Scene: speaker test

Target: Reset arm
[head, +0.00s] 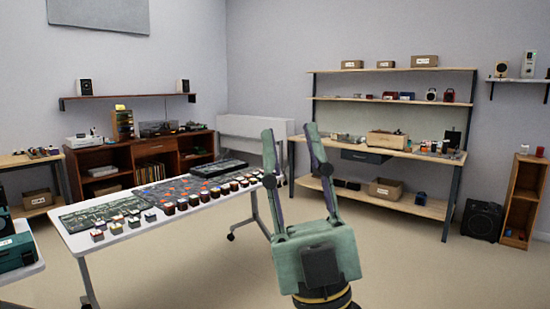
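My gripper (289,132) stands upright in the middle foreground of the head view. Its two green fingers are spread apart with nothing between them. It is open and empty. It appears in front of the right end of a white table (115,240), overlapping it in the picture; I see no contact with anything. My wrist is at the bottom of the view, and the rest of my arm is out of view.
The table bears green boards and rows of small parts (206,196). A workbench shelf (405,203) stands at the back right, a brown cabinet (120,170) at the back left. A black speaker (482,220) stands near a wooden crate (526,175). Floor at right front is clear.

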